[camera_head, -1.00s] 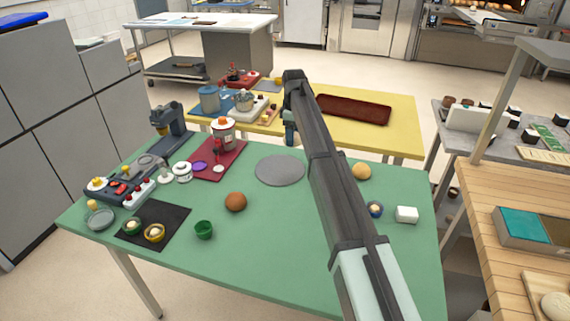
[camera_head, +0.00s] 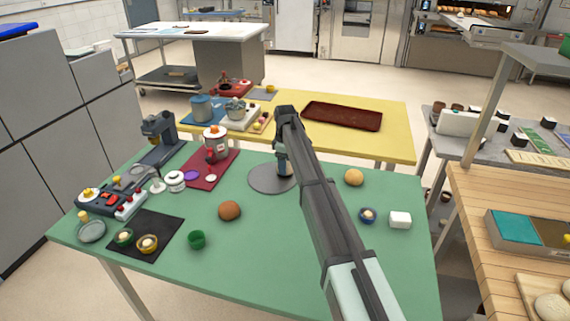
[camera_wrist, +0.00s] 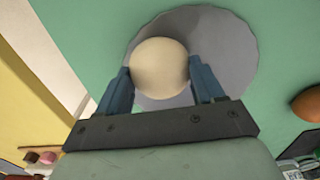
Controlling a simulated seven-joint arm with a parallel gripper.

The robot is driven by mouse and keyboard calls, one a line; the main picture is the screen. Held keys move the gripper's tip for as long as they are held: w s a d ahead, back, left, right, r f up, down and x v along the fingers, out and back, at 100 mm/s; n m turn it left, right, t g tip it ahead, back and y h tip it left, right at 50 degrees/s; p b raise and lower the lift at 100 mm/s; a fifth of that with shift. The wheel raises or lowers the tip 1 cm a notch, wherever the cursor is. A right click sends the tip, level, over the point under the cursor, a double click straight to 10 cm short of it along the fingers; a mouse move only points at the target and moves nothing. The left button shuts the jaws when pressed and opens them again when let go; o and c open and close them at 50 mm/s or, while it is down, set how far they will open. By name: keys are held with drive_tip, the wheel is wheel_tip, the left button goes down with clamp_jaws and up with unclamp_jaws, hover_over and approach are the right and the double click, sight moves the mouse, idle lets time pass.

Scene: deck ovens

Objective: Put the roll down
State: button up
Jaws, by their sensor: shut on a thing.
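A pale round roll (camera_wrist: 160,66) sits between the two blue fingers of my gripper (camera_wrist: 160,80), which is shut on it. In the wrist view the roll lies over the round grey disc (camera_wrist: 228,50). In the head view my gripper (camera_head: 284,167) is at the disc's (camera_head: 262,183) right part, and the arm hides the roll. Whether the roll touches the disc I cannot tell. The disc lies flat on the green table (camera_head: 290,235).
A red mat (camera_head: 208,176) with a machine lies left of the disc.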

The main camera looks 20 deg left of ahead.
drive_tip(key=shift+f, duration=0.1)
drive_tip(key=o, duration=1)
wheel_tip(320, 180, up, 12)
drive_tip(key=shift+r, duration=0.15)
drive_tip(key=shift+o, duration=0.3)
